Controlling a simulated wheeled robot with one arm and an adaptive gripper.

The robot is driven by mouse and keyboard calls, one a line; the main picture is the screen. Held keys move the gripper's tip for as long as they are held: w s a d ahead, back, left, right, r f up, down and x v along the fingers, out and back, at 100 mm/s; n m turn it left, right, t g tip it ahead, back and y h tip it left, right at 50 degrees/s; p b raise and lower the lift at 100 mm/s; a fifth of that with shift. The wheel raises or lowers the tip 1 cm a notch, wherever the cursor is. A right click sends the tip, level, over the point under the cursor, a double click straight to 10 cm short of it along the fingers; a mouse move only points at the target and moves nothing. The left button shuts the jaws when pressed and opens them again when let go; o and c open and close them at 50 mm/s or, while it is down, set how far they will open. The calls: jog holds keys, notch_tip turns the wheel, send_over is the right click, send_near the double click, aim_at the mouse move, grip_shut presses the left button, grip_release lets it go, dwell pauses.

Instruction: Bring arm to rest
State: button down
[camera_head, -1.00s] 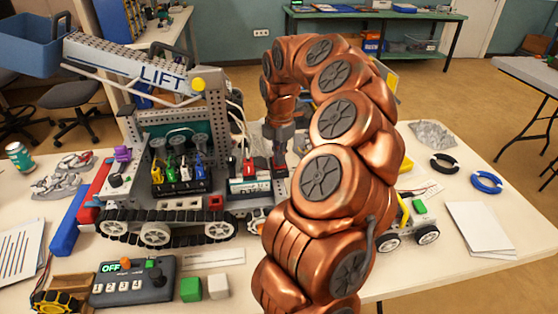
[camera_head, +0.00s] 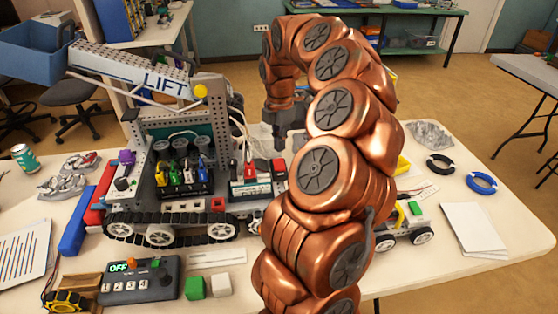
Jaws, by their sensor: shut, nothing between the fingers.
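My copper-coloured arm rises from the bottom middle, arches over and hangs down beside the tracked robot. My gripper (camera_head: 279,141) points downward just above the right end of the tracked robot (camera_head: 160,205). It is shut and empty, and a small gap shows between it and the red and black parts below. The tracked robot stands on the white table and carries a tilted LIFT boom with a blue bin (camera_head: 28,50). My arm hides part of the table behind it.
A control box (camera_head: 140,281) reading OFF, a green cube (camera_head: 194,288) and a white cube (camera_head: 221,285) lie in front. A small wheeled car (camera_head: 402,228) stands right of my arm, close to it. Blue and black rings (camera_head: 482,183) and papers (camera_head: 473,229) lie further right.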

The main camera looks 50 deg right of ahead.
jog(key=shift+a+r, duration=0.1)
jog(key=shift+r, duration=0.15)
dwell(0.4)
jog(key=s+a+r+m, duration=0.2)
jog(key=a+r, duration=0.1)
jog(key=a, duration=0.8)
jog(key=s+a+r+m, duration=0.2)
jog(key=a, duration=0.8)
jog(key=s+a+f+m+g, duration=0.1)
jog(key=s+a+m, duration=0.4)
jog(key=s, duration=0.5)
jog(key=s+a+f+m+p, duration=0.1)
jog(key=s+a+f+m, duration=0.3)
jog(key=s, duration=0.5)
jog(key=a+m, duration=0.2)
jog(key=m, duration=0.1)
jog(key=shift+s+a+m+g, duration=0.2)
jog(key=shift+s+m+g, duration=0.1)
jog(key=shift+s+g, duration=0.1)
